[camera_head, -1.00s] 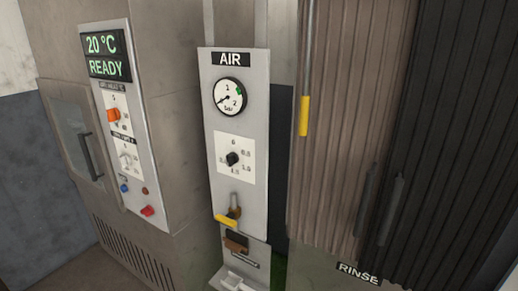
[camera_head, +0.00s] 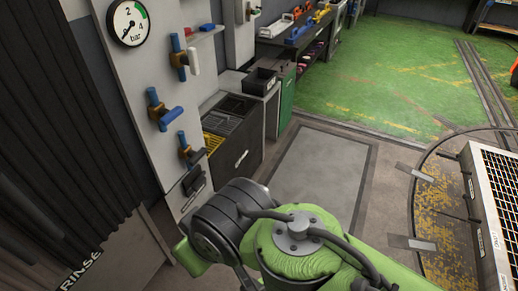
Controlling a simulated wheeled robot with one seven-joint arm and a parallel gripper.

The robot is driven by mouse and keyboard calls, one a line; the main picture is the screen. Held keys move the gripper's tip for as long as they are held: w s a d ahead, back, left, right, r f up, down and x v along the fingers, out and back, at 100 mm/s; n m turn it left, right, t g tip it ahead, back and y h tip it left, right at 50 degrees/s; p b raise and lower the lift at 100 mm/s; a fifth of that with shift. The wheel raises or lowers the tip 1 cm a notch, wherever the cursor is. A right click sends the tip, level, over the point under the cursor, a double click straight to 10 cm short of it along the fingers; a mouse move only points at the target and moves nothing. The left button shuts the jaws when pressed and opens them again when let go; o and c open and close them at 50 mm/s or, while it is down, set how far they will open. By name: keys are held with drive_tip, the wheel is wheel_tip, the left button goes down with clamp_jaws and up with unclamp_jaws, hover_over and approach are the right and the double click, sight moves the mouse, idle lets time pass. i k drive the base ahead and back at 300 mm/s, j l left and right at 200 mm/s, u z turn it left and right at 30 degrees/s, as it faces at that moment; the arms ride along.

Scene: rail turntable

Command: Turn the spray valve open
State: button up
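Several valves sit on a grey wall panel (camera_head: 150,78) at the upper left. One has a white lever (camera_head: 194,60) on a blue pipe piece, one below it has a blue handle (camera_head: 169,116), and the lowest has a dark handle (camera_head: 193,155). No readable label shows which is the spray valve. A round gauge (camera_head: 130,22) marked bar is above them. My green and black arm fills the bottom middle, below and right of the valves. My gripper does not show.
Dark ribbed curtains (camera_head: 75,110) hang at the left beside a RINSE sign (camera_head: 82,271). A low cabinet (camera_head: 238,150) stands right of the panel. A turntable (camera_head: 448,215) with a grated cart (camera_head: 490,210) is at the right. A grey floor plate (camera_head: 318,175) is clear.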

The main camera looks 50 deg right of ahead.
sight(195, 156)
drive_tip(key=z, duration=0.95)
drive_tip(key=i+u, duration=0.3)
drive_tip(key=u, duration=0.15)
drive_tip(key=i+l+u, duration=0.2)
drive_tip(key=u, duration=0.2)
drive_tip(key=i+l+u, duration=0.25)
drive_tip(key=u, duration=0.2)
drive_tip(key=i, duration=0.05)
